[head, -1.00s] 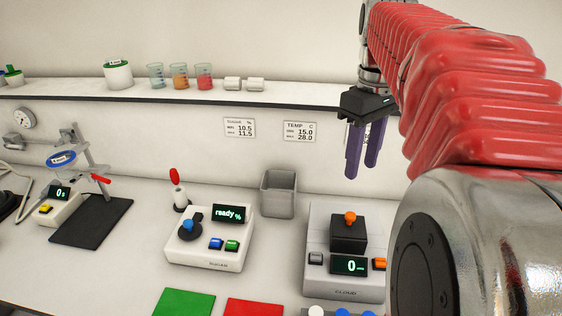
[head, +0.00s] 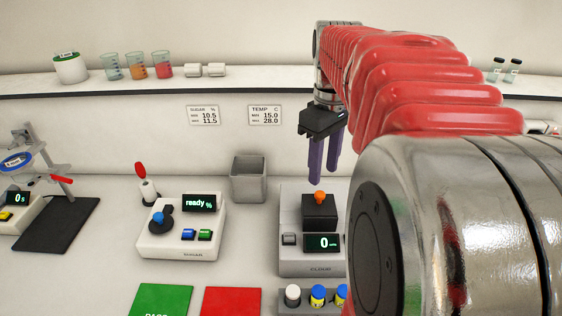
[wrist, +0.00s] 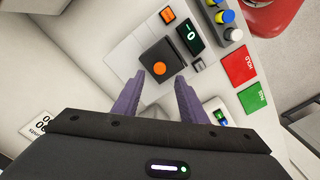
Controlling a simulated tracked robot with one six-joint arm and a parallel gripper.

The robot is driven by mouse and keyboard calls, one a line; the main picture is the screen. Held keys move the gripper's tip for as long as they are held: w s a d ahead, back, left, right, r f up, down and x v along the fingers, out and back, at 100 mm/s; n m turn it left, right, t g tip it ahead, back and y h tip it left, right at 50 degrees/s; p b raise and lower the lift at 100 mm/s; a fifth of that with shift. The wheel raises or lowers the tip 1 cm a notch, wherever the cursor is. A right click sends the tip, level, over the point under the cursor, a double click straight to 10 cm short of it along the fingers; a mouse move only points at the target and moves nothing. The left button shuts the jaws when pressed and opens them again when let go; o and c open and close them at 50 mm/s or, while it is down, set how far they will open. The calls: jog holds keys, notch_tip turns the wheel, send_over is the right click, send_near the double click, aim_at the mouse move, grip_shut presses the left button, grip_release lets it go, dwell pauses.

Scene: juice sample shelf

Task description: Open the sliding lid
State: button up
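The cloud meter (head: 299,266) is a grey box on the bench with a display reading 0. On top of it is a dark square cover with an orange knob, the likely sliding lid (head: 319,211); it looks shut. The lid (wrist: 170,46) and its orange knob (wrist: 159,68) also show in the wrist view. My gripper (head: 324,177) has two purple fingers spread apart with nothing between them. It hangs above and behind the lid in the head view. In the wrist view the fingers (wrist: 159,79) point toward the knob, with a gap still around it.
The white sugar meter (head: 181,241) reads "ready %" at left. A grey bin (head: 249,180) stands behind, between the meters. Green (head: 161,302) and red (head: 232,302) pads and a rack of several capped vials (head: 317,296) lie in front. A shelf (head: 230,84) runs behind.

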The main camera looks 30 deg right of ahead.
aim_at(321, 193)
notch_tip(321, 193, down, 7)
jog(key=shift+r, duration=0.15)
dwell(0.4)
grip_shut()
dwell(0.5)
